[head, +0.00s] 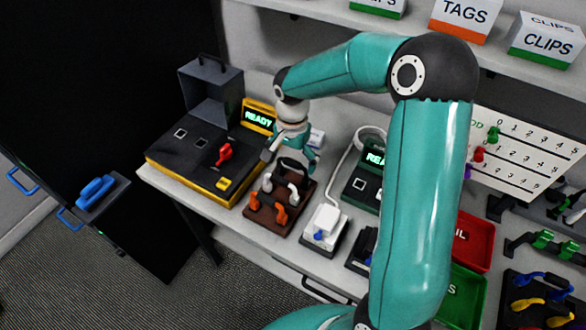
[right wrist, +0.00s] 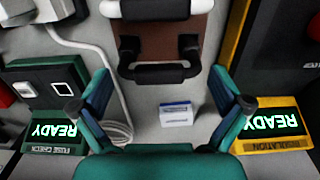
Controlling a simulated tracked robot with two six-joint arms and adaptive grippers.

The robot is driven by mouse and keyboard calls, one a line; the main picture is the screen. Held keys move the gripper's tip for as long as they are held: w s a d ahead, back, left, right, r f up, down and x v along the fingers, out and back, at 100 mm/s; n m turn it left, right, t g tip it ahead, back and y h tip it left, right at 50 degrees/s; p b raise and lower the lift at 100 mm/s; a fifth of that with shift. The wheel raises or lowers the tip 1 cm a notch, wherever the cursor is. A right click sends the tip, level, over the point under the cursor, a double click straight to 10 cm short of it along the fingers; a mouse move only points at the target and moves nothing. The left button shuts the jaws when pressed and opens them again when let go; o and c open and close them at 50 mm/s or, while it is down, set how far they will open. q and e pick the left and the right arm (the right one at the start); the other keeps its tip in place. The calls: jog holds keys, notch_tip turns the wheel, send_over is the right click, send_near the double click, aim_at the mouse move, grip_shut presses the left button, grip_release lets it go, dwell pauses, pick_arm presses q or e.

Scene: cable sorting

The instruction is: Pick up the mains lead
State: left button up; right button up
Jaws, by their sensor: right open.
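A brown rack (head: 262,222) on the bench holds leads with black, grey-white and orange parts. My right gripper (head: 290,152) is open and empty, pointing down at the rack's back end. In the right wrist view its fingers (right wrist: 160,104) stand wide apart, with the black lead just beyond them, between their lines. Contact is not visible. My left gripper is not in view.
A yellow-edged insulation tester (head: 190,152) stands left of the rack. A green fuse checker (head: 360,190) and a white socket unit (head: 323,228) with a pale cable stand right. A small white box (right wrist: 177,114) lies near my right fingers. A shelf (head: 330,13) hangs above.

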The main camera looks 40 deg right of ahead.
jog(key=shift+f, duration=0.8)
jog(key=c, duration=1)
jog(key=shift+r, duration=0.1)
jog(key=shift+w+r, duration=0.1)
jog(key=shift+r, duration=0.3)
notch_tip(320, 180, up, 22)
jog(key=p, duration=0.2)
